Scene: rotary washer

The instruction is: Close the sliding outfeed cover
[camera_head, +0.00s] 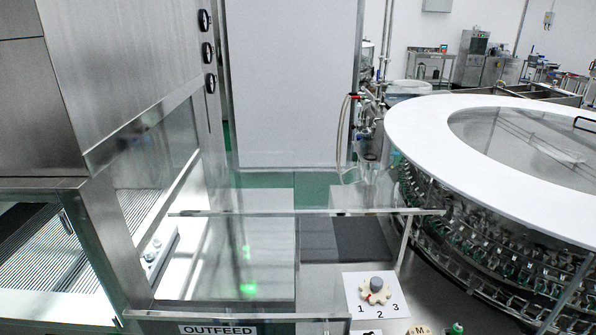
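A label reading OUTFEED (218,330) sits at the bottom edge of the view, on a metal rail. Above and behind it is a clear, see-through panel whose pale top edge (300,212) runs across the middle of the view; this looks like the outfeed cover. Its outline is hard to make out against what lies behind, and I cannot tell how far it is slid. Neither of my grippers is in view.
A steel cabinet (130,60) with gauges stands at the left. A round washer with a white ring top (440,140) fills the right side. A numbered dial (375,291) sits at the lower right. Green floor (312,185) shows between the machines.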

